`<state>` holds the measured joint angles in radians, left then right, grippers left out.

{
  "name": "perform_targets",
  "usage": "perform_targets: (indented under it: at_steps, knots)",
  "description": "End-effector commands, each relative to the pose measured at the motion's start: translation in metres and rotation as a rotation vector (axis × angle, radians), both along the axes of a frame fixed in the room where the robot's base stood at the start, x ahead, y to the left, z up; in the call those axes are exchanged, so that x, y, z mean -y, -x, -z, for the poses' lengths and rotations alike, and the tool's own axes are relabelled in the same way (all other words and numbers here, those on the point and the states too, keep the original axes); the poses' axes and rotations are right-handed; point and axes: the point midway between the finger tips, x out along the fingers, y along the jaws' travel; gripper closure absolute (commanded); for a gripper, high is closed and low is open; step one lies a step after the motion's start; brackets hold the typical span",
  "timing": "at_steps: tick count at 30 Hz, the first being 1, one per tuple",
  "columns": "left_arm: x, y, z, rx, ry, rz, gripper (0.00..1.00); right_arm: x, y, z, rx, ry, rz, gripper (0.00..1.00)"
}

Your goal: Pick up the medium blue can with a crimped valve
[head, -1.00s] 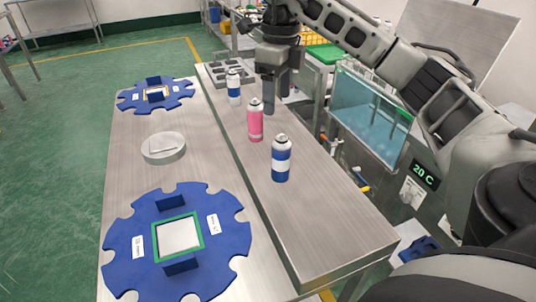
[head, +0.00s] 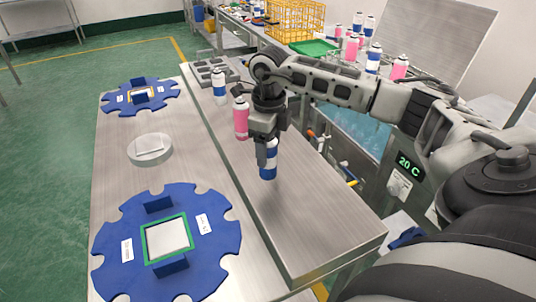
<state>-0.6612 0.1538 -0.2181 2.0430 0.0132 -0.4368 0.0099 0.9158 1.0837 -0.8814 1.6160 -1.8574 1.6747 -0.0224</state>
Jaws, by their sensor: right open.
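A white and blue can (head: 219,88) stands further back. My left gripper is not in view.
A grey holder (head: 208,70) lies at the bench's far end. Two blue notched discs (head: 120,245) and a round pale dish (head: 150,148) lie on the lower table at left. A water tank (head: 355,130) stands right of the bench, with several cans behind. The near bench is clear.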

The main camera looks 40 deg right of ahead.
Motion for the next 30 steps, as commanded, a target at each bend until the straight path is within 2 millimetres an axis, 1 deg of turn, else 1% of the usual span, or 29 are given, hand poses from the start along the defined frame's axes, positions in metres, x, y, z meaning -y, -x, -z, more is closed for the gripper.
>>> perform_targets:
  at_steps: [1, 4, 11, 12, 14, 15, 17, 26, 30]
  knots:
    - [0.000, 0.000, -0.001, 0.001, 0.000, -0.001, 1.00, 0.000, 0.000, 0.006, -0.002, -0.001, 0.001, 0.34]
    - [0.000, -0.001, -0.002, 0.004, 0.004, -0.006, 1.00, 0.000, 0.000, 0.015, 0.000, -0.001, 0.001, 0.34]
    - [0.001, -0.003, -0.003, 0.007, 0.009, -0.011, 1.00, 0.000, -0.001, 0.017, 0.002, -0.001, 0.000, 0.34]
    - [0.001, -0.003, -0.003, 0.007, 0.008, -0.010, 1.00, 0.000, -0.001, 0.017, 0.002, -0.001, 0.000, 0.40]
    - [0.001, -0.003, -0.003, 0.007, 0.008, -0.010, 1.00, 0.000, -0.001, 0.017, 0.002, -0.001, 0.000, 0.57]
    - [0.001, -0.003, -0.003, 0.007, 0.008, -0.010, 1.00, 0.000, -0.001, 0.017, 0.002, -0.001, 0.000, 0.68]
    - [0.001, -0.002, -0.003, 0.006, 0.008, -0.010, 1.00, 0.000, -0.001, 0.017, 0.002, -0.001, 0.000, 0.83]
    - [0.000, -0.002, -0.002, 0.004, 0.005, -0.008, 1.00, 0.000, -0.001, 0.016, 0.003, -0.001, 0.000, 0.82]
    - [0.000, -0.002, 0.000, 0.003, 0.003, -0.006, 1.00, 0.000, -0.001, 0.010, 0.003, -0.001, 0.001, 0.82]
